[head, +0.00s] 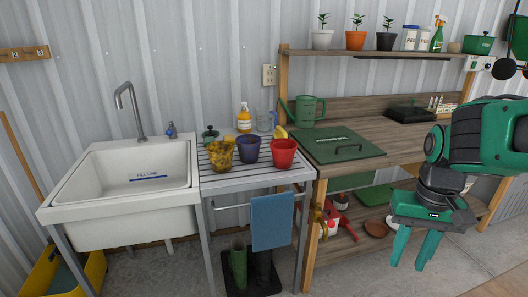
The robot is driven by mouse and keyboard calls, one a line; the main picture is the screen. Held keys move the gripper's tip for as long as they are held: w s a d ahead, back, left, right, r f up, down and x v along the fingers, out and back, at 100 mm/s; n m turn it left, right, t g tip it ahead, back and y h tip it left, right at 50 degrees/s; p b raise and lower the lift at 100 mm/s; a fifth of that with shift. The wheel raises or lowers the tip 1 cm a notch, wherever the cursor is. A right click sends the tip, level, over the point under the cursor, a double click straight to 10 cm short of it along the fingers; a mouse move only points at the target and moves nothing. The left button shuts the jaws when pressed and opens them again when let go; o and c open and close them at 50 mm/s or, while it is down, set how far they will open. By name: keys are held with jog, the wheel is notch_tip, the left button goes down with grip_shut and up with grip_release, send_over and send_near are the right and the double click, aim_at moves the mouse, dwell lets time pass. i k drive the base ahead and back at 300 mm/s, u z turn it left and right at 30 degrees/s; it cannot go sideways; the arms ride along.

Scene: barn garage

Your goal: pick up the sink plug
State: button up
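A small dark green object with a knob on top (210,133) stands at the back left of the slatted rack beside the sink. It may be the sink plug, but it is too small to be sure. The white sink (95,205) is at the left, and no plug can be made out in its basin. My gripper (407,267) hangs at the right, in front of the wooden bench and far from the sink. Its two green fingers point down, spread apart, with nothing between them.
The rack (245,180) holds a yellow mottled pot (220,156), a blue pot (248,149), a red pot (283,154) and a yellow bottle (244,119). A blue towel (272,221) hangs in front. Floor shows at the lower right.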

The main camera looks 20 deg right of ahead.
aim_at(210, 134)
jog(key=z, duration=0.05)
jog(key=k, duration=0.45)
jog(key=u, duration=0.6)
jog(key=i, duration=1.85)
jog(key=z, duration=0.55)
